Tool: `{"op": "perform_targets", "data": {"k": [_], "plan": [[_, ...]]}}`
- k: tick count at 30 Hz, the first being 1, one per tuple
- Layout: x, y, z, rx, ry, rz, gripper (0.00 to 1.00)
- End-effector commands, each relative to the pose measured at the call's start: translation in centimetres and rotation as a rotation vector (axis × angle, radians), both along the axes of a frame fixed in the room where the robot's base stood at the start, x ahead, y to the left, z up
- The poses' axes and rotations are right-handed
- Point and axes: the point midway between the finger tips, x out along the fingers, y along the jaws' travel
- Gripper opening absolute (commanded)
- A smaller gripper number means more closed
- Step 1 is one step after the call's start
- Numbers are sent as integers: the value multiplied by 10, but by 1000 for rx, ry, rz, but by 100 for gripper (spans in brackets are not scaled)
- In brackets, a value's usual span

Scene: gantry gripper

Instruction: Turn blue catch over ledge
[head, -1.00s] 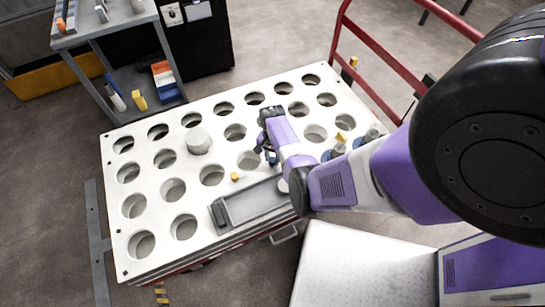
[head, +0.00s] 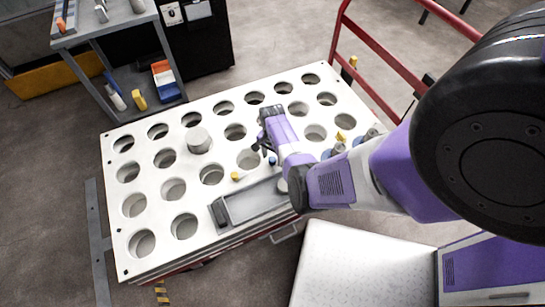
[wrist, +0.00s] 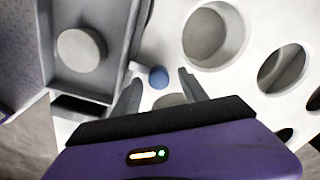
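The blue catch shows as a small round blue knob (wrist: 158,77) in the wrist view, on the white plate beside the grey tray. It also shows as a small blue spot (head: 272,161) just below my gripper's fingers in the head view. My gripper (wrist: 160,92) is open and empty. Its two grey fingers point toward the knob, which appears between and just beyond the tips, with no visible contact. In the head view my gripper (head: 262,148) is over the plate, partly hidden by its own body. I cannot make out the ledge clearly.
The white plate (head: 150,185) has rows of round holes. A grey tray (head: 225,212) lies at its front edge, with a small yellow piece (head: 235,176) behind it. A grey cylinder (head: 198,140) stands farther left. A red rail (head: 375,85) rises behind.

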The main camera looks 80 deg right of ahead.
Motion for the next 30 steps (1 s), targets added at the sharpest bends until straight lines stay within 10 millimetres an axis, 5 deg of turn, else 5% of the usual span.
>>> {"op": "perform_targets", "data": {"k": [10, 21, 30], "plan": [[-1, 0, 6, 0, 1, 1, 50], [-1, 0, 62, -1, 0, 1, 50], [0, 1, 78, 1, 1, 1, 50]]}}
